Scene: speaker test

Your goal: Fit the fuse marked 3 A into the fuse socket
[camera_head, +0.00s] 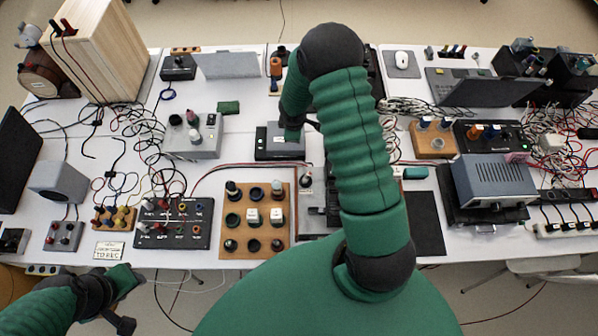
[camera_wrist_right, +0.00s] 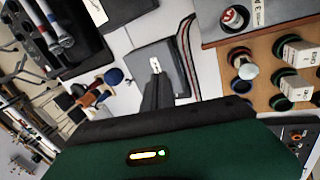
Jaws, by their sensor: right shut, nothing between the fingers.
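My right gripper (camera_wrist_right: 156,68) shows in the right wrist view as dark fingers held together, empty, over a dark grey block. A small white part with dark spots (camera_wrist_right: 183,51) lies on that block beyond the fingertips. A round red-and-silver piece (camera_wrist_right: 233,17) stands on a grey plate, beside a white label with a 3 (camera_wrist_right: 259,11); the rest of the label is cut off. I cannot tell which thing is the 3 A fuse or the fuse socket.
A brown board (camera_head: 228,248) with round holders and white-labelled blocks (camera_head: 253,216) is left of my right arm. A black panel with jacks (camera_head: 172,240) and tangled cables are farther left. A blue-grey instrument (camera_head: 490,180) stands at the right. The table is crowded.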

